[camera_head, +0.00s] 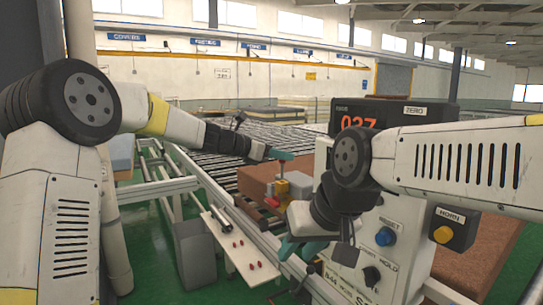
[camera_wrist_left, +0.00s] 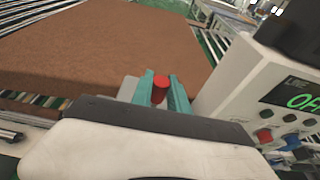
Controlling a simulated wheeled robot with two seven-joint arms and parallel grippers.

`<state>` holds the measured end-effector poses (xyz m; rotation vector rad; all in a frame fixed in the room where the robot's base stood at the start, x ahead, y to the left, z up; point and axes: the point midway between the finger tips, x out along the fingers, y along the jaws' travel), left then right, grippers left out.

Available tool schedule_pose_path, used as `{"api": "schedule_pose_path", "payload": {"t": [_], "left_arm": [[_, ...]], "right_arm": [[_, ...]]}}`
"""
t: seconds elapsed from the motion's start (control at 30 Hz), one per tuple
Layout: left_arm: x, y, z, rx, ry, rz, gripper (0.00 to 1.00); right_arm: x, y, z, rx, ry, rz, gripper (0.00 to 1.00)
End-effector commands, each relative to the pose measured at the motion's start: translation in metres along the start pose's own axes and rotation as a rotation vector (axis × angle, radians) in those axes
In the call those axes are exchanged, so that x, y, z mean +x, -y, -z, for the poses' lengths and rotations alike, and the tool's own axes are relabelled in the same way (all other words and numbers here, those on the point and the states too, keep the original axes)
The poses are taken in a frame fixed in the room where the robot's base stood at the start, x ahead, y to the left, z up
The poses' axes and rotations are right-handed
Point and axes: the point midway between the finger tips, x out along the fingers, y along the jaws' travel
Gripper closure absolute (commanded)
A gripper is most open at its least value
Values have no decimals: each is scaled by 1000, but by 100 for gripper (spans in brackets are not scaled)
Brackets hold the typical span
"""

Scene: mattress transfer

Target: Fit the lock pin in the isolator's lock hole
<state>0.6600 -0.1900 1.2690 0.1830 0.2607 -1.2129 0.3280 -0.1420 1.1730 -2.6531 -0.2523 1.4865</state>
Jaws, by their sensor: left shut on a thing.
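My left gripper (camera_head: 280,155) is at the centre of the head view, just above a small grey and yellow device with red parts, which looks like the isolator (camera_head: 298,186). In the left wrist view its teal fingers (camera_wrist_left: 162,90) are shut on a red cylindrical piece, seemingly the lock pin (camera_wrist_left: 160,82). A grey block, seemingly part of the isolator (camera_wrist_left: 128,88), shows beside the fingers. The pin's lower end and the lock hole are hidden. My right gripper (camera_head: 302,248) is lower, beside the control box; whether its teal fingers are apart is unclear.
A white board (camera_head: 250,268) with several small red-headed pieces lies at the lower centre. A control box (camera_head: 395,215) with buttons and a display stands close on the right. A brown mattress (camera_wrist_left: 75,50) lies beyond the gripper. A roller conveyor (camera_head: 225,168) runs behind.

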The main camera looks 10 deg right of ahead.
Motion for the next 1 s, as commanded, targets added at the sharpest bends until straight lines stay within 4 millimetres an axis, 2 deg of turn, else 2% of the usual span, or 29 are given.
{"api": "schedule_pose_path", "payload": {"t": [1.0], "left_arm": [[7,0,25,-1,0,0,100]], "right_arm": [[0,0,0,0,0,0,65]]}}
